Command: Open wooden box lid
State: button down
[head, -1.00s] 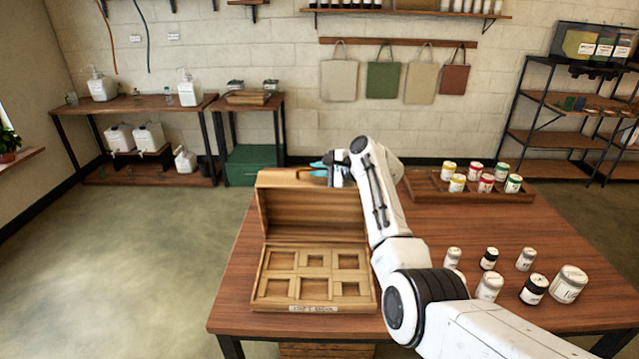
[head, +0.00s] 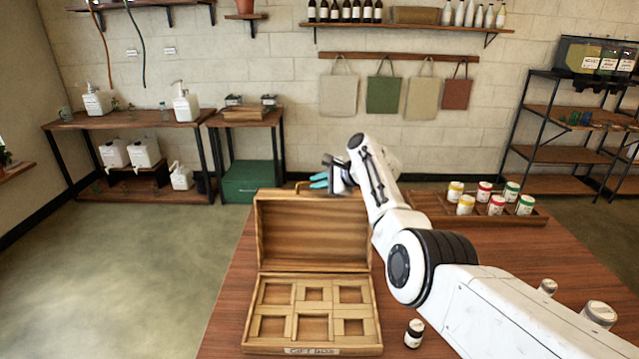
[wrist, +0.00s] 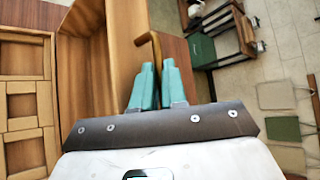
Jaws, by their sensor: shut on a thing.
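The wooden box (head: 312,348) stands on the table, with a grid of square compartments and a "gift box" label on its front. Its lid (head: 312,228) stands raised, roughly upright, at the back, with its hollow inside facing me. My gripper (head: 318,181), with teal fingers, is at the top edge of the lid, beside its handle (head: 300,187). In the wrist view the fingers (wrist: 158,84) are close together on the curved handle (wrist: 156,46), which passes between them. The lid (wrist: 126,50) and the compartments (wrist: 24,98) show to the left.
A tray (head: 540,213) with several paint jars stands at the back right of the table (head: 225,310). A small dark-lidded jar (head: 414,333) stands right of the box, with other jars partly behind my arm. Floor behind the lid is open.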

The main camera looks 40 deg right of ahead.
jog(key=shift+r, duration=0.15)
jog(key=c, duration=1.2)
grip_release()
jog(key=shift+o, duration=0.2)
jog(key=shift+s, duration=0.1)
jog(key=shift+p+v, duration=0.45)
jog(key=shift+v, duration=0.35)
jog(key=v, duration=0.9)
